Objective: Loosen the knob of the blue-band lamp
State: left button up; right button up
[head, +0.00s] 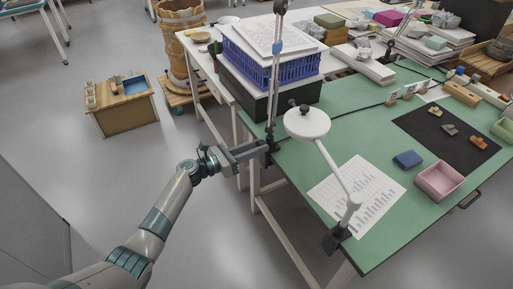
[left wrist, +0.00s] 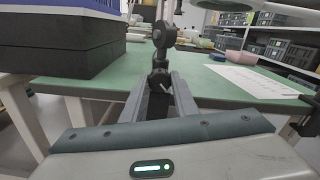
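The blue-band lamp (head: 277,47) stands at the near left edge of the green table, its upright arm carrying a blue band. Its dark clamp (head: 270,138) grips the table edge. In the left wrist view, the lamp's dark round joint (left wrist: 164,36) shows above the clamp (left wrist: 159,77). My left gripper (head: 262,147) reaches in from the left at the clamp. In the left wrist view, its two fingers (left wrist: 161,85) are apart, with dark clamp parts between their tips. I cannot tell whether they touch, or make out the knob clearly. My right gripper is not in view.
A second lamp with a white round head (head: 307,122) stands close to the right, over a printed sheet (head: 375,190). A blue crate (head: 300,70) on a black box (head: 250,98) stands just behind the blue-band lamp.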

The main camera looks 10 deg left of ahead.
pick_arm(q)
jog(key=o, duration=0.4)
jog(key=shift+c, duration=0.2)
jog(key=b+v, duration=0.3)
jog(key=v, duration=1.4)
jog(key=shift+s+a, duration=0.15)
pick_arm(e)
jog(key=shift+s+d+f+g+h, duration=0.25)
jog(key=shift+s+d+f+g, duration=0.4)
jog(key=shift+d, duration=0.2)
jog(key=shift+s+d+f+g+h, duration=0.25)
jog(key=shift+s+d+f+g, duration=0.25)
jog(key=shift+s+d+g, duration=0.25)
